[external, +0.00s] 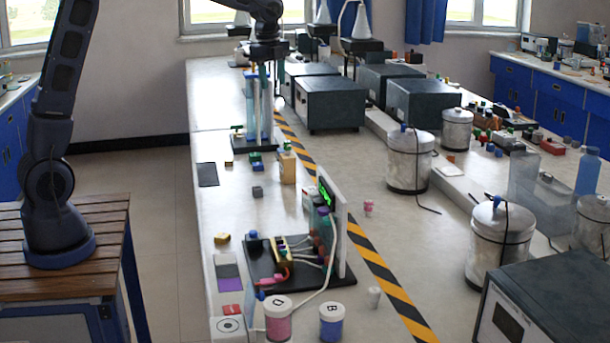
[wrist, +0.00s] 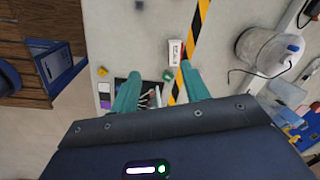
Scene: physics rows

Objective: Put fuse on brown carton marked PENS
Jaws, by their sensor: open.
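My gripper (external: 263,88) hangs high above the bench at the back in the external view, pointing down. Its two teal fingers are spread with nothing between them; they also show in the wrist view (wrist: 163,95). A small tan box (external: 288,168) stands upright on the bench beside the striped tape, in front of and below the gripper. It may be the brown carton, but no PENS marking is readable. I cannot pick out the fuse with certainty among the small parts.
A black board with wiring (external: 262,265) and an upright display panel (external: 345,232) stand nearer the camera. Jars marked D (external: 278,322) and B (external: 331,325) are at the front. Grey instrument boxes (external: 330,103) stand right of the gripper.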

